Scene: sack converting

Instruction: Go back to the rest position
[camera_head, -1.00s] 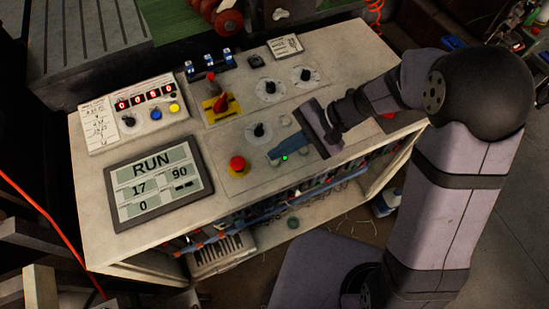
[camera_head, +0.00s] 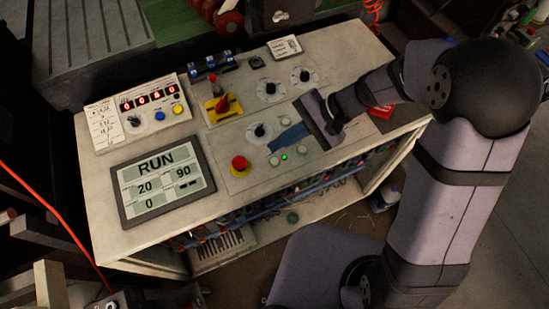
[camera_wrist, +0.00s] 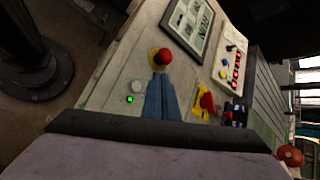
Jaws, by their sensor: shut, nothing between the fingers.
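My gripper (camera_head: 275,143) is above the white control desk (camera_head: 215,148), over the panel with the red mushroom button. Its blue fingers are together with nothing between them. In the wrist view the shut blue fingers (camera_wrist: 154,92) point toward the red mushroom button (camera_wrist: 162,57). That button also shows in the head view (camera_head: 240,163), left of and below the fingertips. A green lit button (camera_head: 284,157) is just below the fingers and uncovered. The display (camera_head: 163,182) reads RUN, 20, 90 and 0.
A yellow-backed red switch (camera_head: 221,107), dials (camera_head: 270,91) and blue toggles (camera_head: 212,65) stand on the desk's rear half. A counter box (camera_head: 150,112) is at the left. Cables run along the open shelf (camera_head: 270,240) below. The space above the desk looks free.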

